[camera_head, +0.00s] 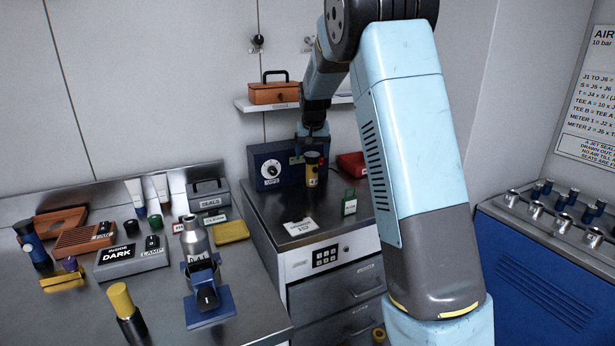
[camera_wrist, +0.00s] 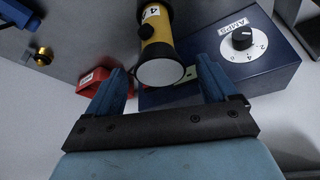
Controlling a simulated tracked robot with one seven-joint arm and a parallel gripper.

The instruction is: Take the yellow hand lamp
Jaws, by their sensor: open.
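The yellow hand lamp (camera_head: 312,174) stands upright on the grey cabinet top, in front of the blue box with the dial. It has a yellow body and dark ends. In the wrist view the lamp (camera_wrist: 157,28) shows a label and its pale round lens end facing me. My gripper (camera_head: 314,146) is right above the lamp, pointing down. In the wrist view my gripper (camera_wrist: 161,66) is open, one finger on each side of the lens end, with gaps visible. I cannot tell how deep the fingers reach along the lamp.
The blue AMPS box (camera_head: 270,170) stands close behind and left of the lamp; a red box (camera_head: 351,163) is on its right. A green tag (camera_head: 349,203) and a white card (camera_head: 300,227) lie nearer. A shelf (camera_head: 252,105) holds an orange case (camera_head: 275,93). The left bench is crowded.

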